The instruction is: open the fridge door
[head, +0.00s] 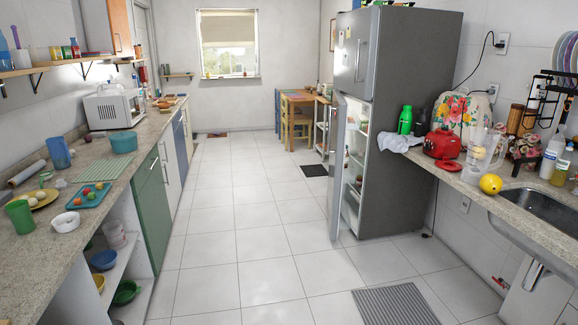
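The fridge (402,130) is a tall grey unit standing right of the middle of the room. Its upper door (354,55) is shut, with a vertical handle. Its lower door (335,165) stands ajar, seen nearly edge-on, swung out to the left. Through the gap the lit white interior (353,165) shows, with several items on shelves. The outer face of the lower door and its handle are hard to make out from here. Neither of my grippers shows in the head view.
A wide tiled floor (240,215) lies clear up to the fridge. A grey mat (396,304) lies at front right and a dark mat (314,170) beyond the fridge door. Counters run along the left (140,140) and the right (500,190). A wooden table and chairs (291,122) stand behind.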

